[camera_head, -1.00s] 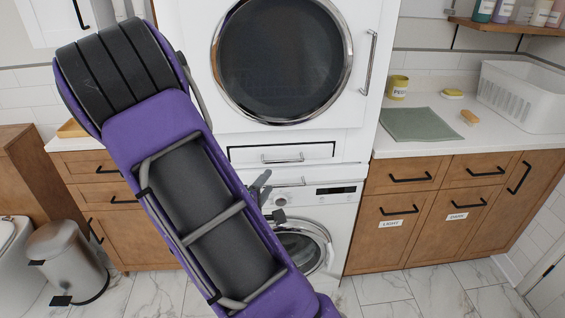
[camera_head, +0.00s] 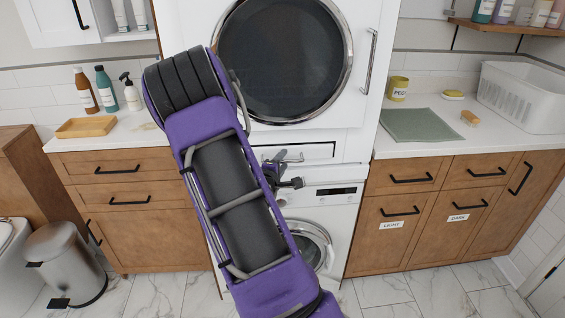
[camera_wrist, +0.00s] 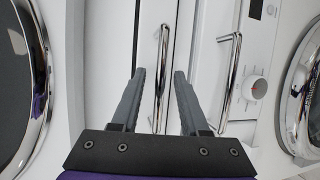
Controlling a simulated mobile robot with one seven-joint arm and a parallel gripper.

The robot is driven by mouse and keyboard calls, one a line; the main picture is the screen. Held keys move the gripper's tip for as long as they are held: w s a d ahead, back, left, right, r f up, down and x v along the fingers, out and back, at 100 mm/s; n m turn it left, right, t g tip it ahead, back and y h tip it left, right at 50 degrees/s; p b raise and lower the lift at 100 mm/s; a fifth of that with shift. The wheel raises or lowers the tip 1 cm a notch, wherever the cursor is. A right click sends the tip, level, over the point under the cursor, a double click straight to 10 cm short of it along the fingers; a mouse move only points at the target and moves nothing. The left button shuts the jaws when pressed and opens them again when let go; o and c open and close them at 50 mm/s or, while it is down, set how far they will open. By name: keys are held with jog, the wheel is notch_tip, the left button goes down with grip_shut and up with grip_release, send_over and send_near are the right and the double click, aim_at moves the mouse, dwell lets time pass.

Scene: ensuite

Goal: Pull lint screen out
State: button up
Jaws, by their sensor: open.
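The lint screen drawer (camera_head: 322,151) is the narrow white panel with a dark outline under the upper machine's round door. It looks shut. In the wrist view its upright-looking chrome bar handle (camera_wrist: 162,55) lies between my fingers. My gripper (camera_wrist: 160,72) is open, one grey finger on each side of this handle. I see no clear contact with the bar. In the head view my gripper (camera_head: 284,158) is in front of the panel, with my wrist and arm hiding its left part and the handle.
A second chrome handle (camera_wrist: 230,75) runs just right of my fingers in the wrist view. The upper round door (camera_head: 284,55) and lower washer (camera_head: 335,215) are close by. A right counter (camera_head: 450,140) and a left wooden cabinet (camera_head: 130,225) flank the machines.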

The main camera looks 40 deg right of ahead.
grip_shut()
dwell(1.4)
